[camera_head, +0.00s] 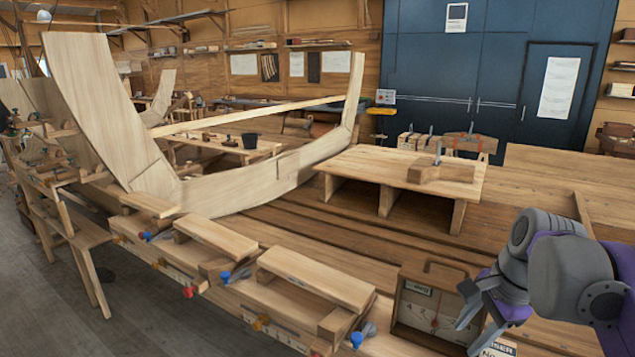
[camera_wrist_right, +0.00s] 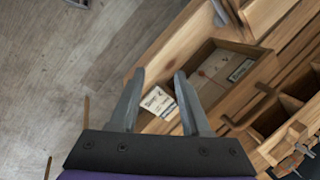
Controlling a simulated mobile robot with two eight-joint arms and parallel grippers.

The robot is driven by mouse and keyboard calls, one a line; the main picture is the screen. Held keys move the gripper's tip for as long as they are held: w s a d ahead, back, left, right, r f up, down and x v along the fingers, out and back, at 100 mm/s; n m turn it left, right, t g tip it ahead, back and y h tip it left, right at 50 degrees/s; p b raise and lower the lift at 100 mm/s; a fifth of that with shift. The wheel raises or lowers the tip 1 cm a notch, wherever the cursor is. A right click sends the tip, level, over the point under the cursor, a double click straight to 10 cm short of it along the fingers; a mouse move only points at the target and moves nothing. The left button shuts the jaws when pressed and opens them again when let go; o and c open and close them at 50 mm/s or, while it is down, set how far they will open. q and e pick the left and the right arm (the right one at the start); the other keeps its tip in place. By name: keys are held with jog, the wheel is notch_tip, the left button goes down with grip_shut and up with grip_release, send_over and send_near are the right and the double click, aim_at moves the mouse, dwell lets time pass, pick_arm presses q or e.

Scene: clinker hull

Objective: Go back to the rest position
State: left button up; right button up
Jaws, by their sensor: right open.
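My right gripper (camera_head: 485,310) is at the lower right of the head view, over the right edge of a wooden box with a handle. In the right wrist view its two grey fingers (camera_wrist_right: 158,92) are apart, with nothing held between them. A white printed card (camera_wrist_right: 158,102) shows beyond the fingers there, apart from them as far as I can tell. My left gripper is not in view.
The wooden box (camera_head: 403,317) stands on the bench close to my right gripper. Wooden blocks (camera_head: 315,279) with coloured clamps line the bench's front edge. A curved plank hull (camera_head: 105,110) rises at left. A low wooden stand (camera_head: 345,163) is behind. Bare floor (camera_head: 140,310) lies at lower left.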

jog(key=s+a+f+n+t, duration=0.1)
jog(key=s+a+f+n, duration=0.3)
jog(key=s+f+n, duration=0.3)
jog(key=s+a+f+n+t+h, duration=0.1)
jog(key=s+a+f+n, duration=0.3)
jog(key=f, duration=1.2)
jog(key=s+n, duration=0.4)
jog(key=shift+n+t+h, duration=0.3)
jog(key=shift+t, duration=0.1)
